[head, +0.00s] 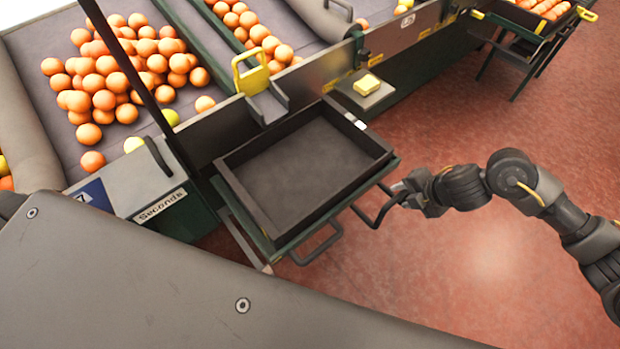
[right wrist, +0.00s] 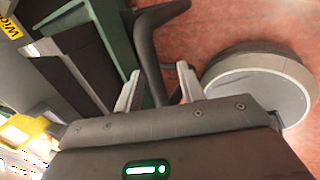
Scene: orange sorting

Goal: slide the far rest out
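The far rest's dark loop handle (head: 370,219) sticks out from under the right side of an empty dark crate (head: 247,204). In the right wrist view the dark handle bar (right wrist: 149,52) passes between the two pale fingers. My right gripper (head: 399,192) is at the outer end of this handle. In the right wrist view my right gripper (right wrist: 160,88) has its fingers apart, with a gap beside the bar. The near rest's handle (head: 322,247) shows closer to me, below the crate's front edge. My left gripper is not in view.
A sorting bench with many oranges (head: 110,80) is at the left. A yellow gate (head: 250,74) stands behind the crate, and a yellow block (head: 367,85) lies on a ledge. The red floor (head: 470,240) around my right arm is clear. A "Seconds" label (head: 160,205) is left of the crate.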

